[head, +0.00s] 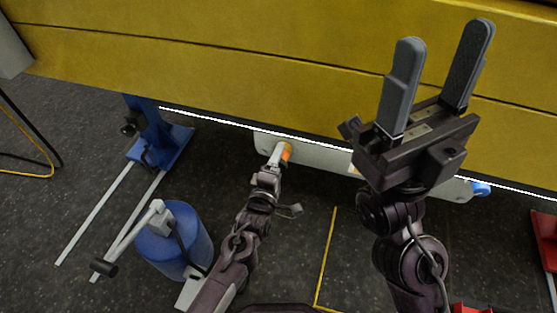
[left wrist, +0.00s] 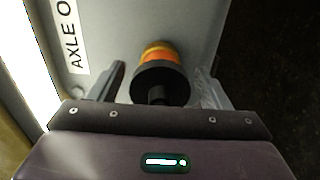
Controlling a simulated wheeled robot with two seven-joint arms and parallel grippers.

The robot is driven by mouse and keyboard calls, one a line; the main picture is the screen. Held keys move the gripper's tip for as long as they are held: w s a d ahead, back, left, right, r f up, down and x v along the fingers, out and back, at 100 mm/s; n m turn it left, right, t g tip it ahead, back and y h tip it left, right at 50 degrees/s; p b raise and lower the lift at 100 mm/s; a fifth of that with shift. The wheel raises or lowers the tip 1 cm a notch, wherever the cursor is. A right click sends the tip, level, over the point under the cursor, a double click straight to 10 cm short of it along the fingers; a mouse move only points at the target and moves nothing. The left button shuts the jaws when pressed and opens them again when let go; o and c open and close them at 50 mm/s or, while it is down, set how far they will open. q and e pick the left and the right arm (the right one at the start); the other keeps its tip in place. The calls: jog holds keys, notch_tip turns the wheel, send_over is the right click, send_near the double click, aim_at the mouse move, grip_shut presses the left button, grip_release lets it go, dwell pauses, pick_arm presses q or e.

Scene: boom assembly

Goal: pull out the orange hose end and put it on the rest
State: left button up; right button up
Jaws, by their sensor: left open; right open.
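The orange hose end (head: 287,152) sits at a pale panel (head: 325,157) below the yellow boom. In the left wrist view the orange hose end (left wrist: 163,53) has a black collar towards me, and stands out from the grey panel (left wrist: 110,25). My left gripper (head: 279,150) is at the hose end. Its open fingers stand on either side of it in the left wrist view (left wrist: 161,72), with gaps visible. My right gripper (head: 444,45) is open, empty and raised in front of the boom. I cannot make out the rest for certain.
The yellow boom (head: 220,60) spans the top. A blue fitting (head: 481,189) is at the panel's right end. A blue cylinder (head: 178,245) stands left of my left arm, with a blue stand (head: 155,130) behind it. A red object (head: 545,240) is at the right edge.

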pick_arm(q)
jog(key=shift+p, duration=0.4)
dwell(0.6)
jog(key=c, duration=1.4)
jog(key=shift+p+v, duration=1.35)
jog(key=shift+v, duration=0.5)
jog(key=shift+p+v, duration=0.75)
jog(key=shift+v, duration=0.35)
